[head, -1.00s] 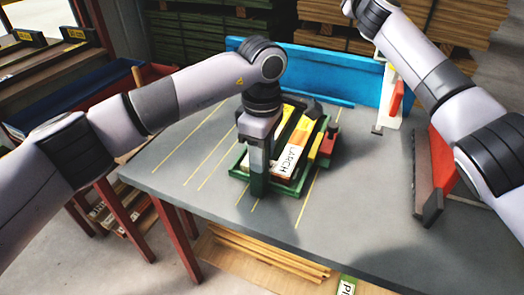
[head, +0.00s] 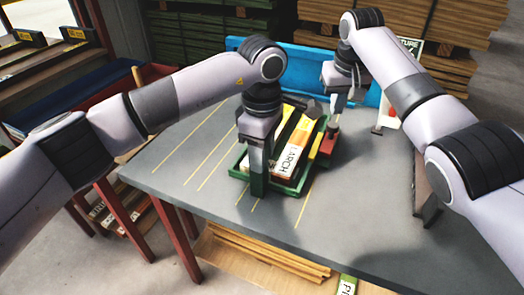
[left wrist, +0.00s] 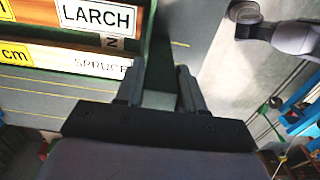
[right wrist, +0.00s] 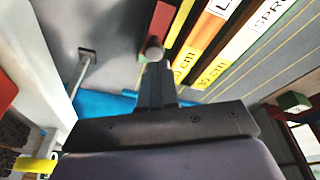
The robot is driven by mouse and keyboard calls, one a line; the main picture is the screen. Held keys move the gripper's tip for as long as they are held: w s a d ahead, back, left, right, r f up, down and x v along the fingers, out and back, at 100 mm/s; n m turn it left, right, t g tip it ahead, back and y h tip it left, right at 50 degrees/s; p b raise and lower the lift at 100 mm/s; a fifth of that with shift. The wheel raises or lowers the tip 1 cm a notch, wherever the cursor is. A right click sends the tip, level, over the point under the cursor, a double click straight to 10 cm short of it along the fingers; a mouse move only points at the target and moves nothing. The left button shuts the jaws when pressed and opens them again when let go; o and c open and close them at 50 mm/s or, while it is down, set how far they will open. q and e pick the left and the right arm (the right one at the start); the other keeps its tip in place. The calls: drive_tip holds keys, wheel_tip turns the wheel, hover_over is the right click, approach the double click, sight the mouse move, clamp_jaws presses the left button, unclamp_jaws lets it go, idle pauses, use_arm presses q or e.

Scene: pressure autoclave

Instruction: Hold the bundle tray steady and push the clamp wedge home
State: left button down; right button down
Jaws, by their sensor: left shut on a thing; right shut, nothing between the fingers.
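The green bundle tray (head: 236,164) lies on the grey table and holds labelled wood bundles. One bundle reads LARCH (head: 289,158). My left gripper (head: 258,186) is shut on the tray's near wall; the wall shows between its fingers in the left wrist view (left wrist: 160,70). A red block (head: 327,144), which looks like the clamp wedge, sits at the tray's right side beside a yellow bar (head: 314,147). My right gripper (head: 334,126) is shut and empty above it. In the right wrist view, a round grey knob (right wrist: 153,48) stands just beyond its fingertips; I cannot tell whether they touch.
A blue panel (head: 300,61) stands along the table's back edge. A white stand (head: 388,116) is right of the right gripper. A dark upright part (head: 426,195) stands at the table's right. The table's left part is clear.

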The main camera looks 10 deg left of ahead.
drive_tip(key=s, duration=0.1)
hover_over(326, 148)
drive_tip(key=shift+g, duration=0.4)
drive_tip(key=shift+s+f, duration=0.15)
drive_tip(key=shift+f, duration=1.6)
drive_tip(key=shift+s+f, duration=0.1)
drive_tip(key=shift+f, duration=1.65)
drive_tip(key=shift+f, duration=1.75)
drive_tip(key=shift+s, duration=0.1)
wheel_tip(326, 148, up, 7)
drive_tip(key=s, duration=0.1)
drive_tip(key=shift+s+a, duration=0.3)
drive_tip(key=shift+s, duration=0.05)
